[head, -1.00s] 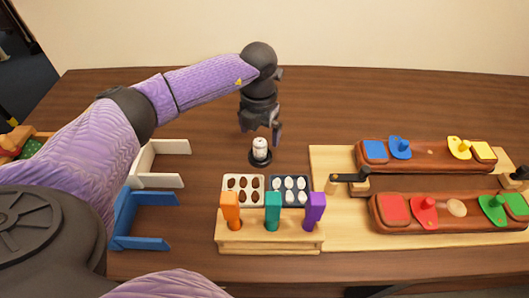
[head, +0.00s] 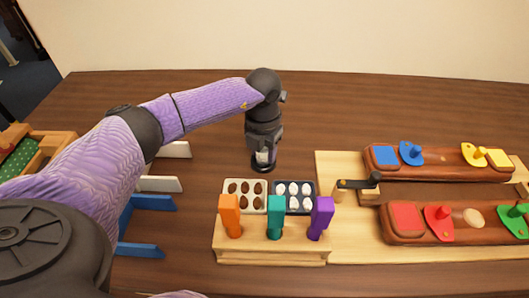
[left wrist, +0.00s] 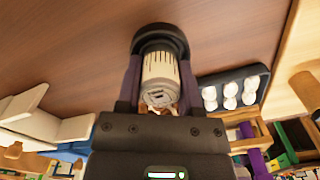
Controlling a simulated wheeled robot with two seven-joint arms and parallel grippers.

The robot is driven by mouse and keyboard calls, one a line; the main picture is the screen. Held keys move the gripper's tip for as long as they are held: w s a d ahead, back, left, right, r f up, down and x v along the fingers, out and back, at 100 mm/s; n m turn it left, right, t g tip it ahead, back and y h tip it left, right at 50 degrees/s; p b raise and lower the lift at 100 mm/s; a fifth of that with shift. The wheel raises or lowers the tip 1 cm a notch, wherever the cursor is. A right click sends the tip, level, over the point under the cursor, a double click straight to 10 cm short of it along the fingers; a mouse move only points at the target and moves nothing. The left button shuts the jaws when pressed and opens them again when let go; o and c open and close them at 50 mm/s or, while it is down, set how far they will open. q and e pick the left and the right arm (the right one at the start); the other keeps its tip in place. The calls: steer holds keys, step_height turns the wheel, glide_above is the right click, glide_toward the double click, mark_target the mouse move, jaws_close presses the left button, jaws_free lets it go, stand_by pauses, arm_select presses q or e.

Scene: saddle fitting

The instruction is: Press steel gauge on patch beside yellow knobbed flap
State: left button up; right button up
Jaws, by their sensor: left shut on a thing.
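The gauge (head: 262,157) is a pale cylinder with dark marks and a wide dark round base, standing upright at or close to the table top. My left gripper (head: 263,152) is above and around it, shut on its body. In the left wrist view the gauge (left wrist: 160,75) is between the two fingers. The yellow knobbed flap (head: 477,154) is on the far brown saddle block at the right. My right gripper is not in view.
Egg trays, brown (head: 244,195) and white (head: 293,196), lie behind a wooden rack (head: 272,255) with orange, teal and purple pieces. A black-handled lever (head: 357,184) stands on the pale board (head: 345,240). A near saddle block (head: 460,233) carries red and green flaps. Table behind is clear.

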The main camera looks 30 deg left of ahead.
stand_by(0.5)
arm_select(q)
step_height(320, 180, up, 5)
steer(key=p, duration=0.4)
steer(key=shift+r, duration=0.1)
